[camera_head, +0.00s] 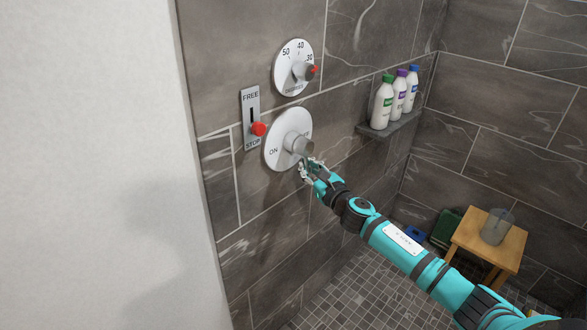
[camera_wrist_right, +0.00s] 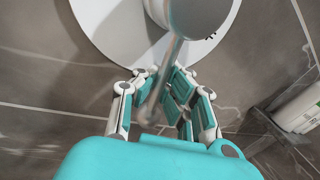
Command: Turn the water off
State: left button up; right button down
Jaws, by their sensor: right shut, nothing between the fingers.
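A round white valve plate (camera_head: 280,152) marked ON is fixed to the tiled wall, with a grey metal knob (camera_head: 301,145) at its middle. In the right wrist view the knob (camera_wrist_right: 200,16) fills the top, and its thin lever (camera_wrist_right: 160,85) reaches down toward my fingers. My right gripper (camera_head: 307,168) is just below the knob. In the right wrist view the gripper (camera_wrist_right: 163,90) has its fingers together with nothing held between them. The lever overlaps the fingers in that picture; I cannot tell whether they touch. My left gripper is not in view.
Above is a temperature dial (camera_head: 293,66). To the left is a FREE/STOP slider (camera_head: 251,115) with a red knob. Several bottles stand on a corner shelf (camera_head: 385,127). A wooden stool (camera_head: 482,249) with a clear cup (camera_head: 496,227) stands at lower right.

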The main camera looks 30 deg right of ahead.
jog(key=shift+w+d+f+n+b, duration=0.15)
jog(key=shift+d+f+n+b, duration=0.1)
jog(key=shift+d+n+b, duration=0.6)
jog(key=shift+w+d+r+n+t+b, duration=0.1)
jog(key=shift+d+n+t+b, duration=0.1)
jog(key=shift+n+b, duration=0.4)
jog(key=shift+w+d+r+n+t+b, duration=0.1)
jog(key=shift+n+t+b, duration=0.1)
jog(key=shift+n+b, duration=0.3)
jog(key=shift+a+f+n+y+b, duration=0.1)
jog(key=shift+f+n+y+b, duration=0.2)
jog(key=shift+n, duration=0.3)
jog(key=shift+f+n+y+b, duration=0.1)
jog(key=shift+n+y+b, duration=0.1)
jog(key=shift+n+b, duration=0.25)
jog(key=c, duration=2)
grip_release()
jog(key=o, duration=0.5)
jog(key=shift+s+r, duration=0.1)
jog(key=shift+r, duration=0.15)
jog(key=shift+c, duration=0.2)
jog(key=shift+o, duration=0.7)
jog(key=shift+r, duration=0.2)
